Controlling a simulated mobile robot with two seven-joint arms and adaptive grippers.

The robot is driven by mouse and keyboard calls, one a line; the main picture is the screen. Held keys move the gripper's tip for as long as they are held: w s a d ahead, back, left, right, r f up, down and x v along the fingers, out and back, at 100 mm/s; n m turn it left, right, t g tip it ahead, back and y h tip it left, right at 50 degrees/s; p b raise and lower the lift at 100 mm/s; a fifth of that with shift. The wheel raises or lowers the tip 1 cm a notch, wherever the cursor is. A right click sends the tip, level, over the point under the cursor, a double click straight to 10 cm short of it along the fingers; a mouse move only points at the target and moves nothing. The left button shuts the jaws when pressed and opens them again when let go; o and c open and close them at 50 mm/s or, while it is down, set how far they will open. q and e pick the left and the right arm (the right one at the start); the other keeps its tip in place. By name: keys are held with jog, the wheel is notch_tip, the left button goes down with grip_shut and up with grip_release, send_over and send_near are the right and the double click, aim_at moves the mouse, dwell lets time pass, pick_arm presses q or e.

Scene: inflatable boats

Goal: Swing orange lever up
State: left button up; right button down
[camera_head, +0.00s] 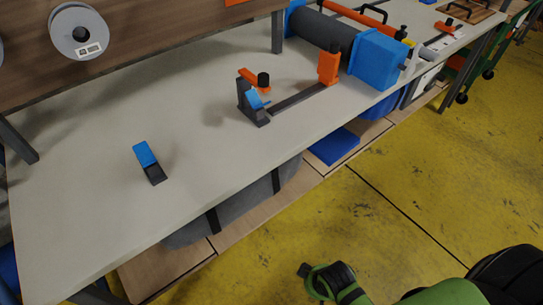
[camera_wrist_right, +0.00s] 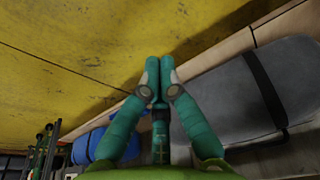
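A dark clamp fixture (camera_head: 250,103) stands on the workbench in the head view. An orange lever (camera_head: 249,77) with a black knob (camera_head: 263,80) sits at its left end, above a small blue piece (camera_head: 256,98). An upright orange block (camera_head: 328,66) stands at the far end of its dark rail (camera_head: 300,97). My right gripper shows in the wrist view (camera_wrist_right: 160,62) with its two green fingers together and nothing seen between them. It points over the yellow floor and the lower shelf, away from the lever. My left gripper is not in view.
The pale workbench (camera_head: 200,125) carries a blue-and-black piece (camera_head: 149,162) at left and a dark cylinder with blue ends (camera_head: 378,60) behind the fixture. A grey roll (camera_head: 240,203) lies on the wooden lower shelf. The yellow floor (camera_head: 440,150) is open at right.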

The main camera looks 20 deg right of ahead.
jog(key=w+d+r+n+t+h+b, duration=0.3)
jog(key=w+d+r+n+t, duration=0.3)
jog(key=w+r, duration=0.45)
jog(key=w+d+r+n+t+h+b, duration=0.25)
jog(key=w+d+r+n+t, duration=0.3)
jog(key=w+r, duration=0.5)
jog(key=w+a+r+n+t+y, duration=0.2)
jog(key=r+n+y, duration=0.1)
jog(key=n, duration=0.5)
jog(key=w+a+r+n+t+y, duration=0.1)
jog(key=w+a+r+n+y, duration=0.2)
jog(key=n, duration=0.5)
jog(key=w+a+r+n+t+y, duration=0.2)
jog(key=r+n+y, duration=0.3)
jog(key=n, duration=0.4)
jog(key=shift+w+a+t+y+b, duration=0.15)
jog(key=shift+w+t+y+b, duration=0.1)
jog(key=shift+t+b, duration=0.15)
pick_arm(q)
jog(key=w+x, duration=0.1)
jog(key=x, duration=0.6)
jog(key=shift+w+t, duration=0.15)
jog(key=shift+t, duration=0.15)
pick_arm(e)
jog(key=shift+a+f+n+g+y, duration=0.1)
jog(key=shift+a+n+g+y, duration=0.3)
jog(key=shift+n, duration=0.45)
jog(key=shift+d, duration=0.1)
